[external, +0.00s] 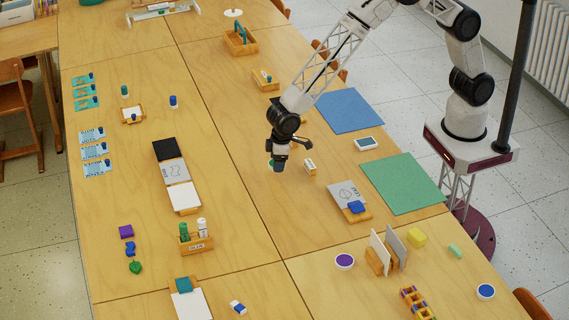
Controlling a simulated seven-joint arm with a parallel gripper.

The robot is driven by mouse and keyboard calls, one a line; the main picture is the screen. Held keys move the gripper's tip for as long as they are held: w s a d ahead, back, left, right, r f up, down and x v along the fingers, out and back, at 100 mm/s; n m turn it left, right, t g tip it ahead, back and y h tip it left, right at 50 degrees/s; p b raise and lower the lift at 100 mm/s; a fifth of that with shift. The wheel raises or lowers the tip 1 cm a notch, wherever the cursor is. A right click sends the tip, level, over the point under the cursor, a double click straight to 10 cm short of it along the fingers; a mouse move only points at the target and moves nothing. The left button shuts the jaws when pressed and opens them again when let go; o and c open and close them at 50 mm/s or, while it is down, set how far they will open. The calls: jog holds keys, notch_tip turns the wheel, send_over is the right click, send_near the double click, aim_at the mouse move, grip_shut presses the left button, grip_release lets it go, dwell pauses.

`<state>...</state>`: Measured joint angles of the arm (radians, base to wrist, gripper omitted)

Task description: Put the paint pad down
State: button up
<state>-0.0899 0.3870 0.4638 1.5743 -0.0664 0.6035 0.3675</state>
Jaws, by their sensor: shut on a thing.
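My gripper (278,165) is over the middle of the wooden table, pointing down, left of a small white block with dark marks. Two round pads stand at the front right, one purple (344,261) and one blue (486,291).
The white block (309,167) is close on the right. Bare tabletop (245,205) lies front-left of my gripper.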

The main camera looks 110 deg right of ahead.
aim_at(270, 165)
jog(key=shift+w+a+f, duration=0.1)
jog(key=shift+w+a, duration=0.05)
jog(key=shift+w, duration=1.5)
jog(key=shift+f, duration=0.1)
jog(key=shift+f, duration=1.65)
jog(key=shift+f, duration=0.15)
jog(key=o, duration=1)
jog(key=r, duration=0.4)
jog(key=s+r, duration=0.1)
jog(key=r, duration=0.6)
jog(key=shift+s+a+r, duration=0.15)
jog(key=shift+s+r, duration=0.05)
jog(key=shift+r, duration=0.4)
